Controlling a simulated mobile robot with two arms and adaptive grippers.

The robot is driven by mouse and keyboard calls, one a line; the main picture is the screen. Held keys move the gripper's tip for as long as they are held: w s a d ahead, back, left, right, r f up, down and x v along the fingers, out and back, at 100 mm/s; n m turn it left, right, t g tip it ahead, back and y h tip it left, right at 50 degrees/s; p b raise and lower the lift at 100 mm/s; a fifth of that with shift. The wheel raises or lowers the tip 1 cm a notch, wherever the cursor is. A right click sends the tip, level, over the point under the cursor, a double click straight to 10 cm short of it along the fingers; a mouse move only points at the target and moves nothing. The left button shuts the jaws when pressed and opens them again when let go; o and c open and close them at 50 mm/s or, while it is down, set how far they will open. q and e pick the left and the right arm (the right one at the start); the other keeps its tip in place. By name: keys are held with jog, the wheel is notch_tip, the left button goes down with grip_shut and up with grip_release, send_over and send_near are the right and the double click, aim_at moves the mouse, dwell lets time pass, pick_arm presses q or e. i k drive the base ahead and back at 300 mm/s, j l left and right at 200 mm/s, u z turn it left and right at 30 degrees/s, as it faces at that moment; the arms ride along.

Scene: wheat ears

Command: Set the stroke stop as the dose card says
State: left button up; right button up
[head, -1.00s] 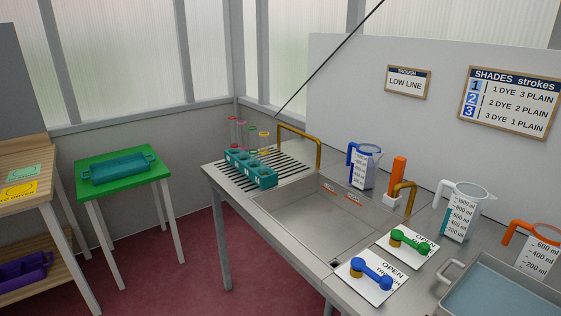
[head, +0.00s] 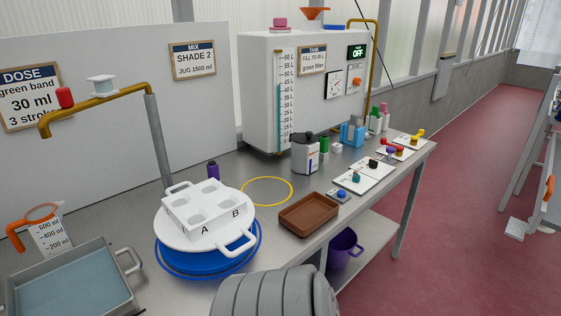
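The dose card (head: 31,97) hangs on the back panel at the far left of the head view. I cannot surely make out a stroke stop. A brass spout (head: 100,103) with a white cap rises at left. Neither of my grippers shows.
A brown tray (head: 309,214), yellow ring (head: 267,191) and white tank (head: 300,90) reading OFF share the bench. A grey ribbed part of mine covers the bottom middle. Red floor lies open at right.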

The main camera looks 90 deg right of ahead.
aim_at(373, 164)
jog(key=z, duration=3.45)
jog(key=u, duration=2.05)
jog(key=l+z, duration=0.1)
jog(key=l, duration=1.9)
jog(key=i, duration=0.05)
